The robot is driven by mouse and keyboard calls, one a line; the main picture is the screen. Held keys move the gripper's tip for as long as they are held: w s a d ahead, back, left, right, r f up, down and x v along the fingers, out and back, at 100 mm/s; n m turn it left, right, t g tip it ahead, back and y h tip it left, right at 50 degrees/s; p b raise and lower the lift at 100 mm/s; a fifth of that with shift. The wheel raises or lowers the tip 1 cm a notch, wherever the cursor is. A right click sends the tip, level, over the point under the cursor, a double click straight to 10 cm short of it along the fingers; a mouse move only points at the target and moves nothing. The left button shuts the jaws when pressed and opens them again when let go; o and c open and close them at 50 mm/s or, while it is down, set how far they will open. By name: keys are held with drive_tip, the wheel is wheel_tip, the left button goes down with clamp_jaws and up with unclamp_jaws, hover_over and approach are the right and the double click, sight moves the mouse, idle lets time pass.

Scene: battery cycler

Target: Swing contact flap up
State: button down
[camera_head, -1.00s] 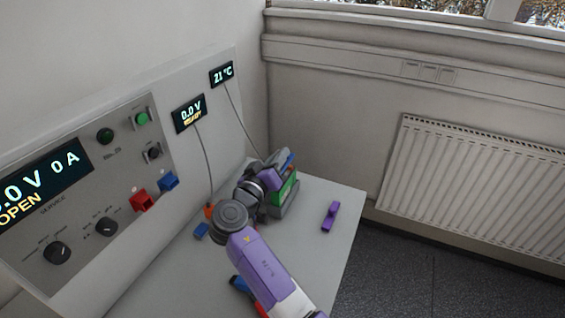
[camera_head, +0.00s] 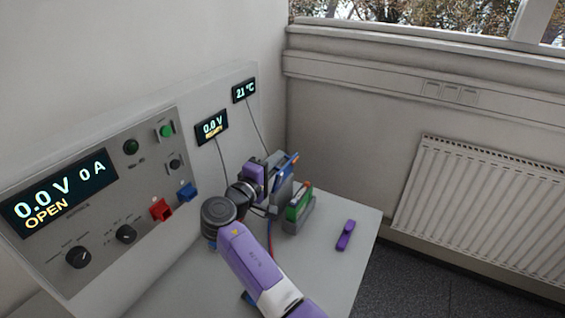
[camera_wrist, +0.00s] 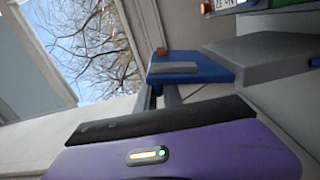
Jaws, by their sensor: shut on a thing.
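The contact flap (camera_head: 281,188) is a grey plate with blue and orange parts, standing raised beside the green battery in the head view. My gripper (camera_head: 265,178) is at the flap's left side, shut on its blue tab. In the wrist view, the blue tab (camera_wrist: 205,64) lies at my gripper's fingertips (camera_wrist: 170,72), with the grey flap plate (camera_wrist: 270,52) running off to the right. The green battery (camera_head: 293,213) sits in its grey cradle (camera_head: 298,228). My wrist partly hides the flap's lower end.
A purple piece (camera_head: 346,235) lies on the bench (camera_head: 335,270) to the right. The cycler panel (camera_head: 105,205) with red and blue sockets stands on the left; its large display reads 0.0 V, 0 A, OPEN. Thin cables hang from two small displays. The bench's right front is clear.

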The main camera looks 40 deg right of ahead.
drive_tip(key=shift+w+a+f+n, duration=0.2)
drive_tip(key=shift+w+n, duration=0.4)
drive_tip(key=shift+n, duration=0.4)
drive_tip(key=shift+w+a+f+n, duration=0.15)
drive_tip(key=shift+w+n, duration=0.4)
drive_tip(key=shift+n, duration=0.45)
drive_tip(key=c, duration=1.5)
unclamp_jaws()
drive_tip(key=shift+a+f, duration=0.1)
drive_tip(key=b+v, duration=0.1)
drive_tip(key=v, duration=0.6)
drive_tip(key=shift+s+a, duration=0.1)
drive_tip(key=shift+a, duration=0.2)
